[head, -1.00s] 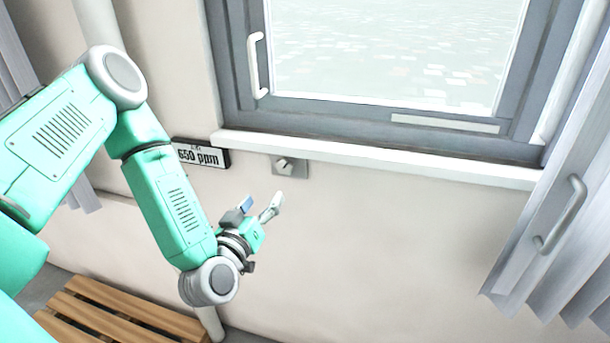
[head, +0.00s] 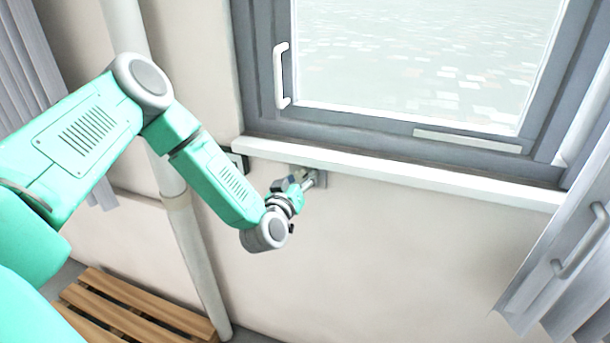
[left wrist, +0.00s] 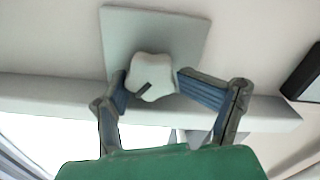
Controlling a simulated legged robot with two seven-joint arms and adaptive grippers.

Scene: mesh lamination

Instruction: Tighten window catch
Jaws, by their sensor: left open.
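The window catch is a pale lobed knob (left wrist: 153,72) with a dark slot mark, mounted on a square grey plate (left wrist: 180,35). In the head view the plate (head: 320,180) shows on the wall just under the sill, and my gripper mostly hides the knob. My left gripper (head: 308,182) is at the knob. In the left wrist view its open fingers (left wrist: 152,84) stand on either side of the knob. The left fingertip is very close to the knob; I cannot tell whether either finger touches it. My right gripper is not in view.
The white window sill (head: 400,174) runs just above the plate. A grey-framed window with a white handle (head: 281,75) is above it. A small dark display (head: 238,160) is partly behind my arm. A pipe (head: 195,240), wooden slats (head: 135,310) and curtains stand around.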

